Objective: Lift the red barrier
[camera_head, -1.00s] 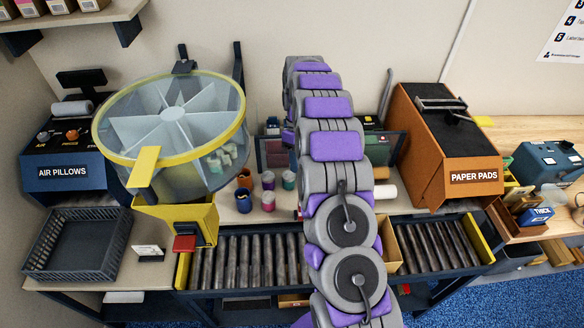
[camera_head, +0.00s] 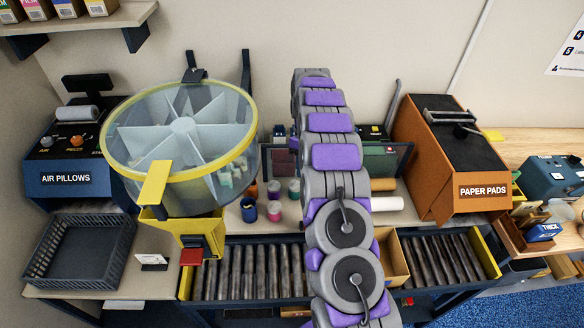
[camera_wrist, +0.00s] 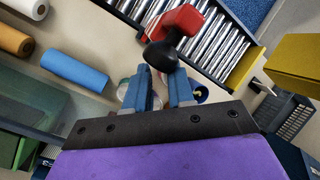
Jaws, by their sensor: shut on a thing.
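The red barrier (camera_wrist: 184,20) shows at the top of the wrist view, in front of the roller conveyor. It ends in a black rounded knob (camera_wrist: 161,55). My gripper (camera_wrist: 160,72) has its two blue fingers at this knob and is shut on it, with the knob at the fingertips. In the head view my arm covers the gripper and the barrier, so how far the barrier is raised cannot be told there.
The roller conveyor (camera_head: 250,270) runs along the bench front. Small cups (camera_head: 274,210) stand behind it, left of my arm. A drum (camera_head: 182,150) with a yellow rim stands at left, above a red-fronted yellow chute (camera_head: 190,228). A white roll (camera_head: 385,203) lies right of my arm.

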